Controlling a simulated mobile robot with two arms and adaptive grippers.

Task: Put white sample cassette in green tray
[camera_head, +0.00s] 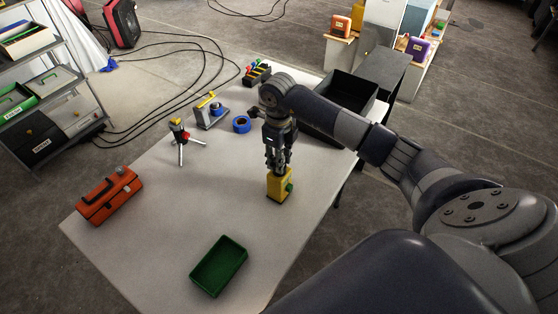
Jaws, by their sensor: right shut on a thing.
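The green tray (219,266) sits empty on the near part of the white table. My right gripper (278,168) points down over the middle of the table, behind and to the right of the tray. It is shut on the top of a yellow block (279,187) with a green knob on its right side. I cannot tell whether the block touches the table. I cannot make out a white sample cassette. My left gripper is not in view.
An orange toolbox (109,195) stands at the table's left edge. A small tripod (182,144), a grey tool with a yellow top (211,112), blue tape (242,124) and a black bin (347,92) are farther back. The table between toolbox and yellow block is clear.

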